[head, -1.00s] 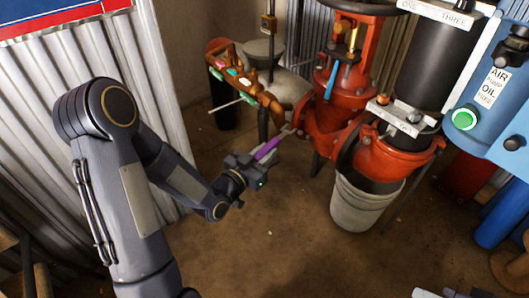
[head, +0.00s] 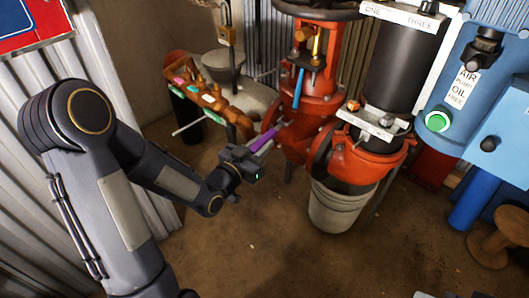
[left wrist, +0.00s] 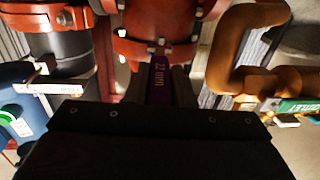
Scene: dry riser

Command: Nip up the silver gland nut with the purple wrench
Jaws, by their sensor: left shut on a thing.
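My left gripper (head: 246,163) is shut on the purple wrench (head: 263,141). The wrench points up and right, its silver-coloured head end over or against the lower left side of the red valve body (head: 320,105). In the left wrist view the wrench (left wrist: 159,84) shows lettering that looks like "22 mm", and it runs toward the red pipework (left wrist: 160,25). I cannot make out the silver gland nut, nor tell whether the wrench touches or fits around anything.
A grey bucket (head: 336,208) stands below the red valves. An orange-brown pipe rack (head: 212,98) with coloured tags is at the left of the valves. A blue panel (head: 480,75) is at the right. The floor (head: 270,255) in front is mostly clear.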

